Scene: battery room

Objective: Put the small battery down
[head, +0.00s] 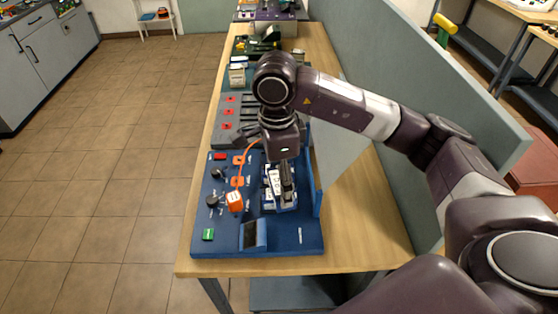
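My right arm reaches in from the right, and my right gripper (286,190) points down over the blue board (280,243) on the bench. White, battery-like pieces (272,178) with dark markings stand right beside its fingers, in or over a blue holder on the board. The fingers partly cover these pieces. I cannot tell which one is the small battery, nor whether the fingers grip it or only stand next to it. My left gripper is not in view.
The board carries an orange block (235,200) with an orange cable, black knobs, a green piece (208,235) and a dark tilted panel (253,234). Behind it lies a grey board (229,108) with red parts. A green partition (400,80) stands along the bench's right side.

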